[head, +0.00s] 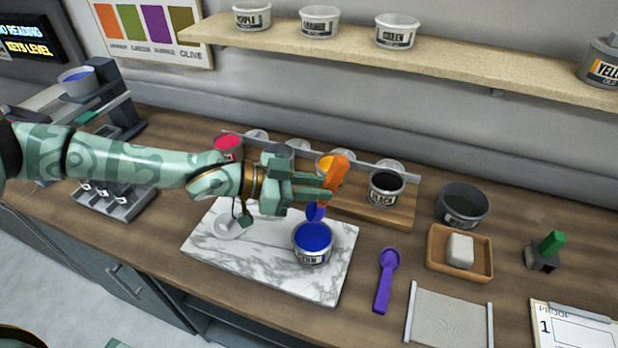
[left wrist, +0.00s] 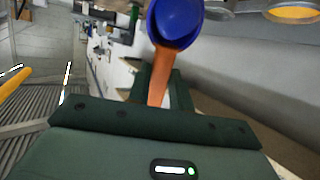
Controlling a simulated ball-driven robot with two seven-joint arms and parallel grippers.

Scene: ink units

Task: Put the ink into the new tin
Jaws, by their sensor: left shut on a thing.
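My left gripper (head: 322,188) is shut on the orange handle of a scoop (head: 335,172), above the marble slab (head: 205,255). The scoop's bowl end is blue and hangs just above and behind a tin of blue ink (head: 313,238) on the slab. I cannot tell whether they touch. The tin is open and its label is too small to read surely. In the left wrist view the orange handle (left wrist: 160,80) rises from between the fingers to the blue bowl (left wrist: 178,20). My right gripper is not in view.
A small clear lid or dish (head: 228,226) lies on the slab. Behind are open tins of red (head: 228,147), yellow (head: 326,163) and black ink (head: 386,187). A purple scoop (head: 387,280), a wooden tray with a white block (head: 459,250) and a grey tin (head: 462,205) stand right.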

